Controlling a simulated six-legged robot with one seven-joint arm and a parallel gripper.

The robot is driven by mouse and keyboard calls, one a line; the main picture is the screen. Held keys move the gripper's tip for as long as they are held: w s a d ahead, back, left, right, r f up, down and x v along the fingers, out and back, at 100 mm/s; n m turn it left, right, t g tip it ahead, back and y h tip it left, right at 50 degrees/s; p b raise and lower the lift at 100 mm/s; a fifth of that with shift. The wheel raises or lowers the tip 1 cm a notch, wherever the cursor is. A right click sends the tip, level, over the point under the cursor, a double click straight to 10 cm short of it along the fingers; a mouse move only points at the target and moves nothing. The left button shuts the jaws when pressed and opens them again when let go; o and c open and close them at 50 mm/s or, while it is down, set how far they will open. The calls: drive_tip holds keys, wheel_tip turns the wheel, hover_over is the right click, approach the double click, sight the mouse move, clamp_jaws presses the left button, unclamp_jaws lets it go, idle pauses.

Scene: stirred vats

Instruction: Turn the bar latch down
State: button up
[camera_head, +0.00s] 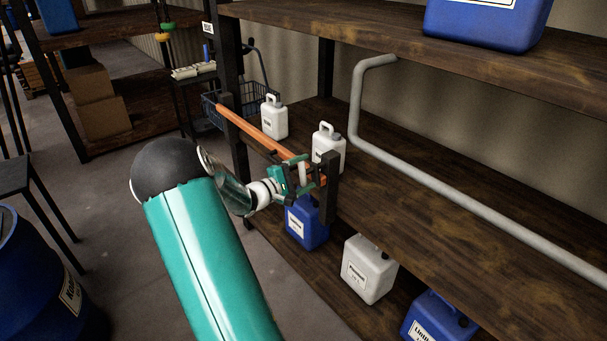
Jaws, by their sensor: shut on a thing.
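The bar latch is an orange bar (255,130) in front of a shelf opening. It runs from a dark upright post at the left to a dark bracket post (330,188) at the right, lower in the picture. My gripper (312,176) is at the bar's right end, beside the bracket, and is shut on the bar. The exact finger contact is small and partly hidden by the gripper body. My teal arm reaches up to it from the bottom of the picture.
White jugs (274,117) (328,147) stand on the shelf behind the bar. Blue (307,222) and white (369,268) canisters stand on the lower shelf. A grey bent pipe (450,195) crosses the shelf at right. A blue drum (40,290) stands at lower left. Floor between is clear.

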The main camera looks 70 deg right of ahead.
drive_tip(key=shift+w+m, duration=0.1)
drive_tip(key=shift+m, duration=1)
drive_tip(key=o, duration=1)
drive_tip(key=v, duration=1.3)
drive_tip(key=shift+w+a, duration=0.15)
drive_tip(key=shift+a, duration=0.2)
